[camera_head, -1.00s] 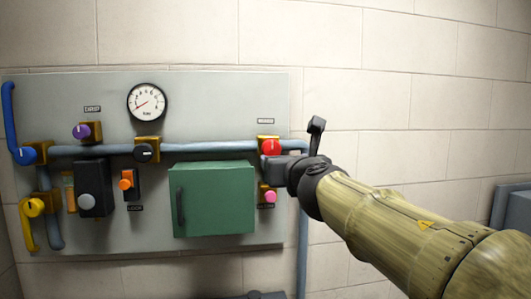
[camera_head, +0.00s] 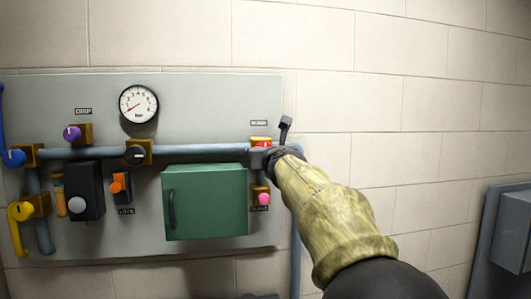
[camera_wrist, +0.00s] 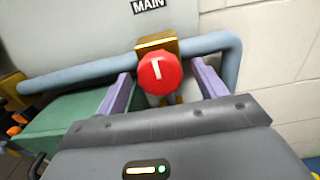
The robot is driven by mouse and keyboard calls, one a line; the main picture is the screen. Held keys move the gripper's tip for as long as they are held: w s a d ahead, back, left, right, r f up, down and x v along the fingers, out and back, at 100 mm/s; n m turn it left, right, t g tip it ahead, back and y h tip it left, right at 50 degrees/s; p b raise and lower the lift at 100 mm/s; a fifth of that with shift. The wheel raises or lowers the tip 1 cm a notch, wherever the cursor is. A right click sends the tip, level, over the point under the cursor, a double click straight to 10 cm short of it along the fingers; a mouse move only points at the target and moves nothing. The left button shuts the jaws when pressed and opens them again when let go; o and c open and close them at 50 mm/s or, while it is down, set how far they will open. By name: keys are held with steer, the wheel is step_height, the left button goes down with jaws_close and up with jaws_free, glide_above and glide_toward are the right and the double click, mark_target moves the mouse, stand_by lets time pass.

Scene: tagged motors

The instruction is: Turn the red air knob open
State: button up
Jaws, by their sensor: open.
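The red knob (camera_wrist: 160,73) with a white mark sits on a brass block on the blue pipe, below a label reading MAIN, in the wrist view. In the head view the red knob (camera_head: 262,146) shows only in part, near the panel's right edge, mostly hidden by my gripper. My gripper (camera_wrist: 165,88) is open, with one finger on the left and one on the right of the knob in the wrist view. I cannot tell whether the fingers touch it. The head view shows my gripper (camera_head: 264,158) in front of the panel at the knob.
The grey panel (camera_head: 210,100) also carries a gauge (camera_head: 138,104), a green box (camera_head: 205,202), a pink knob (camera_head: 264,199) close below my gripper, a black knob (camera_head: 135,155), a purple knob (camera_head: 72,133) and an orange switch (camera_head: 117,187).

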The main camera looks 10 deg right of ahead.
steer(key=shift+c, duration=0.4)
steer(key=shift+w, duration=0.1)
steer(key=c, duration=0.9)
steer(key=shift+m, duration=0.4)
steer(key=shift+m+p, duration=0.75)
steer(key=shift+m, duration=7.85)
